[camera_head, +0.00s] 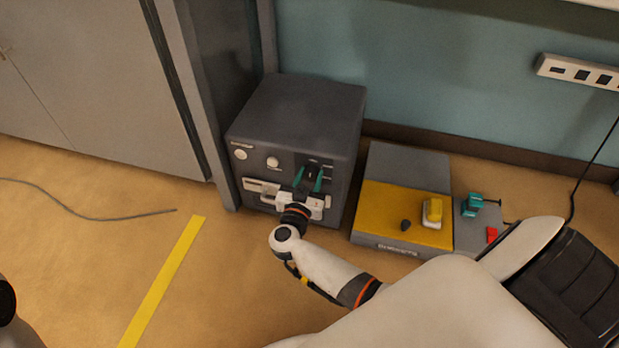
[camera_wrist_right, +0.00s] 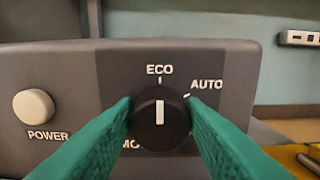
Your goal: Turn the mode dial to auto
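The mode dial (camera_wrist_right: 160,118) is a round black knob with a white pointer line, on the front panel of a dark grey box (camera_head: 310,100). In the right wrist view its pointer stands straight up at ECO. The AUTO label is at its upper right, and a partly covered label is at its lower left. My right gripper (camera_head: 309,178) is at the panel. Its green fingers (camera_wrist_right: 160,112) lie along the left and right sides of the dial, with no clear gap, and appear shut on it. My left gripper is not in view.
A round POWER button (camera_wrist_right: 34,106) is left of the dial. A grey cabinet (camera_head: 105,80) is at left. A cable (camera_head: 90,212) crosses open floor.

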